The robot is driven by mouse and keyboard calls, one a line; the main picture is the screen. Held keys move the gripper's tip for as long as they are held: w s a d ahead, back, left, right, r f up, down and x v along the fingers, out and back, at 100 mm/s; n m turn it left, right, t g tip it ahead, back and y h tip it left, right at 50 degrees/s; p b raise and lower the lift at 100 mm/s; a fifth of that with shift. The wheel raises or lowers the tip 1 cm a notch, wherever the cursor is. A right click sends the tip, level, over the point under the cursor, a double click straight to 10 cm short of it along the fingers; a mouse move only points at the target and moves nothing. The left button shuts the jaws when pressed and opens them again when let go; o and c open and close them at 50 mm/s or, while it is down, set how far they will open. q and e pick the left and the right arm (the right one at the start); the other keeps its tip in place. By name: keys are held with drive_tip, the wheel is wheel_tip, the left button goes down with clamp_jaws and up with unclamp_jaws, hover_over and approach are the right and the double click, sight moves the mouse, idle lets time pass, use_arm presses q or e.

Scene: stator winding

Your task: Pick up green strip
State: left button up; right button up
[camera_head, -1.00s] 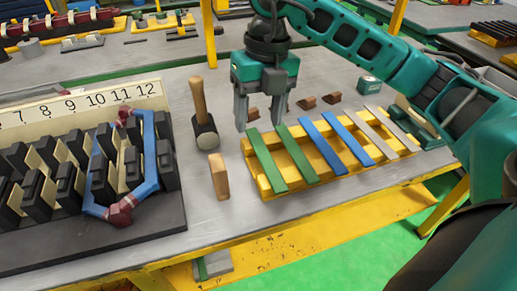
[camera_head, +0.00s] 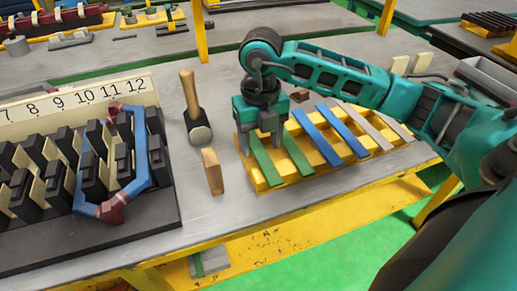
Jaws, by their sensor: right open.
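Two green strips lie side by side on a yellow rack (camera_head: 317,165), at its left end. The leftmost green strip (camera_head: 264,160) is partly under my right gripper (camera_head: 259,145). The second green strip (camera_head: 297,155) lies just to its right. My right gripper is open and points down, with its fingers at the far part of the leftmost strip, one on its left and one on its right. I cannot tell whether the fingers touch it. My left gripper is not in view.
Two blue strips (camera_head: 317,138) and pale strips (camera_head: 369,128) share the rack. A numbered stator block (camera_head: 150,225) with a blue coil (camera_head: 154,151) fills the left side.

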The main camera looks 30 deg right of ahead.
drive_tip(key=shift+f, duration=0.7)
drive_tip(key=shift+c, duration=0.4)
clamp_jaws()
